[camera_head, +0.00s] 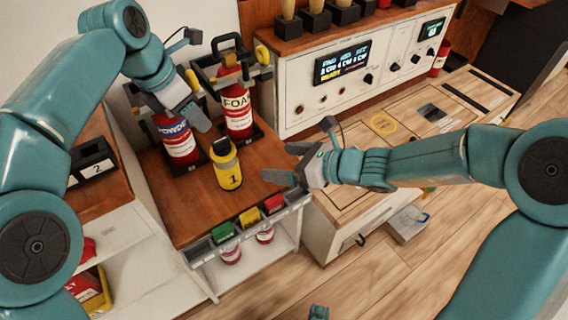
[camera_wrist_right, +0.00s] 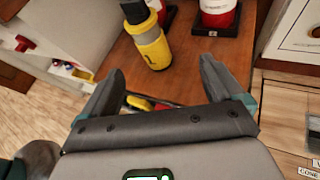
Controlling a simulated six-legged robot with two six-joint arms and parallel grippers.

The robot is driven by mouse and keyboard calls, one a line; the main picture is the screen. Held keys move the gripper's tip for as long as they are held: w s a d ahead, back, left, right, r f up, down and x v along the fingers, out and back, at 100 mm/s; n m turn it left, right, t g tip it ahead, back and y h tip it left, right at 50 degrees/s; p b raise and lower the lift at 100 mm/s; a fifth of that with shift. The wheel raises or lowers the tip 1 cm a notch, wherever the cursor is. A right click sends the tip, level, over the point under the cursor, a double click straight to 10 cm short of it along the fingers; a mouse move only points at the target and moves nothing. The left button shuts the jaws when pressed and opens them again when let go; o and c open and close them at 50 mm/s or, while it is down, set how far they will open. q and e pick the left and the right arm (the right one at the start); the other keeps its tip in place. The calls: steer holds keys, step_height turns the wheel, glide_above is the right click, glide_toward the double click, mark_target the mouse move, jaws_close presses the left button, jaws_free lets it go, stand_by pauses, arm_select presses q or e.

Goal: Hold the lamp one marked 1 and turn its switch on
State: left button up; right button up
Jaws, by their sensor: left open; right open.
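The lamp marked 1 (camera_head: 229,176) is a yellow cylinder with a black top. It stands upright on the wooden counter, in front of the red canisters. In the right wrist view the lamp (camera_wrist_right: 153,52) is beyond my open fingers, between their directions and apart from them. My right gripper (camera_head: 279,163) is open and empty, to the right of the lamp; its fingers (camera_wrist_right: 160,72) show in the wrist view. My left gripper (camera_head: 186,112) is open, above and left of the lamp, in front of the red canisters. I cannot make out the lamp's switch.
Red canisters labelled FOAM (camera_head: 237,112) and POWDER (camera_head: 177,141) stand behind the lamp. Small green, yellow and red bins (camera_head: 249,217) line the counter's front edge. A white control panel (camera_head: 300,96) stands at the back. Bare counter (camera_head: 185,205) lies left of the lamp.

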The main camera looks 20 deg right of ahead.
mark_target(224, 138)
steer(key=w+a+f+n, duration=0.1)
steer(key=w+a+f, duration=0.1)
steer(key=a, duration=0.2)
steer(key=w+a+f, duration=0.2)
steer(key=w+a, duration=0.1)
steer(key=a, duration=0.1)
steer(key=w+a+f+n+g, duration=0.1)
steer(key=w+a+f, duration=0.1)
steer(key=w+a, duration=0.1)
steer(key=shift+w+a+f+n+y, duration=0.1)
steer(key=shift+a+n+y, duration=0.1)
steer(key=shift+a, duration=0.2)
steer(key=shift+w+a+n+y, duration=0.1)
steer(key=shift+a+y, duration=0.1)
steer(key=shift+a, duration=0.15)
arm_select(q)
steer(key=shift+c, duration=0.2)
arm_select(e)
steer(key=c, duration=1.4)
arm_select(q)
steer(key=shift+m+h, duration=0.4)
steer(key=shift+m, duration=0.1)
steer(key=x, duration=1)
steer(key=shift+w+d, duration=0.2)
steer(key=shift+w, duration=0.05)
